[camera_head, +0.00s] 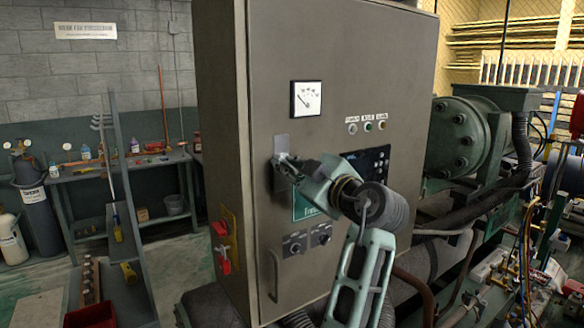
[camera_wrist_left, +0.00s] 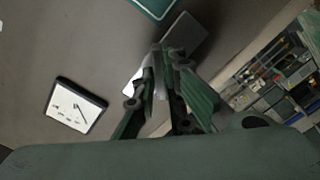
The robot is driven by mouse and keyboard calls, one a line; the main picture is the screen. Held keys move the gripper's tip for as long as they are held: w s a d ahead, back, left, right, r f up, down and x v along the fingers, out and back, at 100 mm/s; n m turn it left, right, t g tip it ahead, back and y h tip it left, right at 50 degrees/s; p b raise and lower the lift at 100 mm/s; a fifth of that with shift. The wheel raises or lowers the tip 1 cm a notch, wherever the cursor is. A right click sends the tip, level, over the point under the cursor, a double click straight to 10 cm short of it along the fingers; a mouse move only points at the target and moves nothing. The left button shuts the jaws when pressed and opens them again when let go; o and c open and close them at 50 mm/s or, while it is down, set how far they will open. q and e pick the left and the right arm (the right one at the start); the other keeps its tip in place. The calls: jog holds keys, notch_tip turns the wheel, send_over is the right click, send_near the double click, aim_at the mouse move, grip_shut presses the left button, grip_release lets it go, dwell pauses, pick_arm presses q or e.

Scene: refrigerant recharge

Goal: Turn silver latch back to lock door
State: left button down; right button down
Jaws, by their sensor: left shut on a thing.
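The silver latch (camera_head: 282,157) sits on a small metal plate near the left edge of the grey cabinet door (camera_head: 340,60). My left gripper (camera_head: 287,166) is at the latch, with its fingers closed around the handle. In the left wrist view, the gripper's fingers (camera_wrist_left: 165,85) pinch the bright latch handle (camera_wrist_left: 148,84) in front of its plate (camera_wrist_left: 185,38). The fingers hide part of the latch, so its exact angle is hard to tell. The door appears flush with the cabinet. My right gripper is in neither view.
The door carries a gauge (camera_head: 306,98), several small buttons, a dark display (camera_head: 372,160) and a lower handle (camera_head: 271,276). A red switch (camera_head: 221,245) is on the cabinet's left side. Compressor machinery (camera_head: 465,135) stands at right, a workbench (camera_head: 140,165) at left.

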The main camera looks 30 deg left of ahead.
pick_arm(q)
jog(key=shift+w+f+m+p, duration=0.1)
jog(key=shift+m+p, duration=0.8)
jog(key=shift+m, duration=1.3)
jog(key=m+p, duration=0.2)
jog(key=m, duration=0.1)
jog(key=c, duration=2.2)
grip_release()
jog(key=shift+m, duration=0.3)
jog(key=o, duration=0.3)
jog(key=shift+w+d, duration=0.1)
jog(key=shift+d, duration=0.1)
